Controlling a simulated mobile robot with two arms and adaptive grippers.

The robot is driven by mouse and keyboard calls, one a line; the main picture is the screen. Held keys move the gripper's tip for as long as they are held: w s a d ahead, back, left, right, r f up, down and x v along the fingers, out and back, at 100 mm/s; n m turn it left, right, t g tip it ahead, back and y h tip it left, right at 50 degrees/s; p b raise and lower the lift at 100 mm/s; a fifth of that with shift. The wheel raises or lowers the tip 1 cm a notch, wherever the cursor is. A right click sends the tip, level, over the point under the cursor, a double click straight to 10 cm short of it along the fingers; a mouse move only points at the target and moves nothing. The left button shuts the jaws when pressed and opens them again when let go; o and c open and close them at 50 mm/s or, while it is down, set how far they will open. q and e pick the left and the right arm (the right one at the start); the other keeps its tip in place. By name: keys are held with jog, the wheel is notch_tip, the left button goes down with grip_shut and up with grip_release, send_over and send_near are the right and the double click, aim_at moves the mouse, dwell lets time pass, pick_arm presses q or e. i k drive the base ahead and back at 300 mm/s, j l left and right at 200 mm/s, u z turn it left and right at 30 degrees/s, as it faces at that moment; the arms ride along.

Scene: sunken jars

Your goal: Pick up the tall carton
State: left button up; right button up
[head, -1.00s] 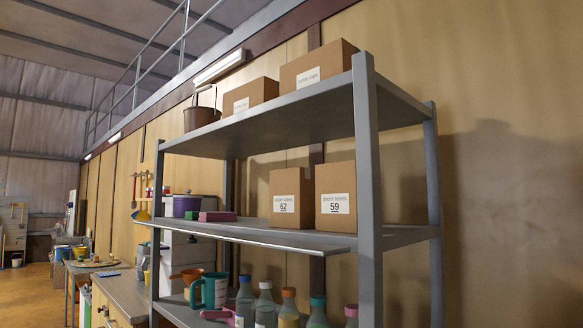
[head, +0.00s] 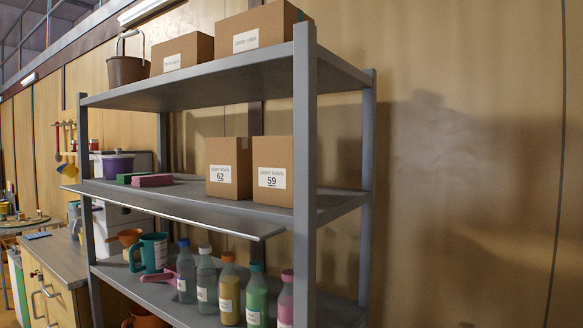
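Two upright cardboard cartons stand side by side on the middle shelf of a grey metal rack. The left one (head: 228,168) has a label marked 62, and the right one (head: 272,170) has a label marked 59. They look about equal in height, so I cannot tell which is the tall carton. Two wider cardboard boxes sit on the top shelf, a smaller one (head: 183,52) and a larger one (head: 262,24) to its right; their label text is hard to read. Neither of my grippers is in view.
The rack's front post (head: 304,170) stands just right of the cartons. A pink block (head: 152,180) and a green block lie left on the middle shelf. A brown bucket (head: 127,70) is on top. Several bottles and a teal jug (head: 150,252) fill the lower shelf.

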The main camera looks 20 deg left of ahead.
aim_at(228, 162)
jog(key=j+z, duration=0.35)
jog(key=j, duration=0.4)
jog(key=j+z, duration=0.4)
jog(key=j, duration=0.35)
jog(key=k+j+z, duration=0.15)
jog(key=j+z, duration=0.2)
jog(key=j, duration=0.35)
